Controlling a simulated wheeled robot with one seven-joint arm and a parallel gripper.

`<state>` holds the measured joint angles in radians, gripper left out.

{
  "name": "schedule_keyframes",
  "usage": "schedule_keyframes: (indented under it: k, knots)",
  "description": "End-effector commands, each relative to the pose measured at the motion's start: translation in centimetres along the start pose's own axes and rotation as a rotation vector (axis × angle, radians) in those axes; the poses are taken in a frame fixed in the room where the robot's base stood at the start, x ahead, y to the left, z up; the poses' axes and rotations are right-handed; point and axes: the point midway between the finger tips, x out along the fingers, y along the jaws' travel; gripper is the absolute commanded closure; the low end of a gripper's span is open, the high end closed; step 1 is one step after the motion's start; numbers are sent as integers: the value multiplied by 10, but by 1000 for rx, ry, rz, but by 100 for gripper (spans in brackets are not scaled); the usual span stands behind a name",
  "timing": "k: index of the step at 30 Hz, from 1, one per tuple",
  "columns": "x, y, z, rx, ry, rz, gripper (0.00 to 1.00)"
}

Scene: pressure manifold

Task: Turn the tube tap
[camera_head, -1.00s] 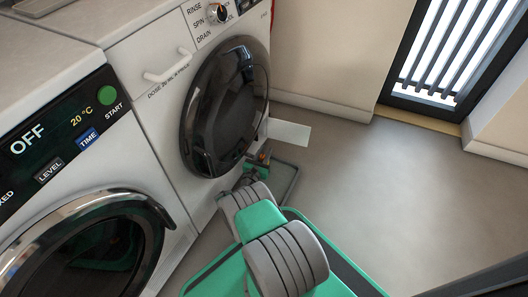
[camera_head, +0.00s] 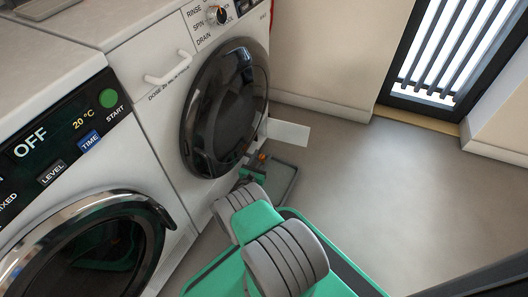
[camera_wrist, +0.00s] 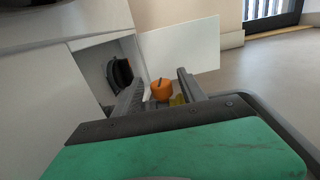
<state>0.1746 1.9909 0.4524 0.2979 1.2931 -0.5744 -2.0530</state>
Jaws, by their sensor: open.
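A small orange knob (camera_wrist: 161,91), which looks like the tube tap, shows in the wrist view low in front of the washer, beside an open hatch (camera_wrist: 113,66). A yellow piece (camera_wrist: 178,100) lies just below and right of it, partly hidden. My gripper (camera_wrist: 160,76) is open, with one finger on each side of the knob in the picture. I cannot tell whether either finger touches it. In the head view the knob is a small orange spot (camera_head: 261,156) beside my gripper (camera_head: 254,169), which my arm partly hides.
The white hatch door (camera_head: 288,134) stands open to the right of the opening. A dark round part sits inside the opening. A second machine (camera_head: 75,190) stands at the left. The floor to the right is clear.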

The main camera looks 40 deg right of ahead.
Motion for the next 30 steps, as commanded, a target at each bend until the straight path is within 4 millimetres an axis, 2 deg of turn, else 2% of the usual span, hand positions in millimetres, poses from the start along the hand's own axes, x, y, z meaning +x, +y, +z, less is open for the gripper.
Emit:
schedule_keyframes:
  k: [3,8,30]
  knots:
    - [-26,2,2,-4,1,6,52]
    - [-44,0,1,-2,1,1,52]
    - [-48,4,0,-1,0,8,52]
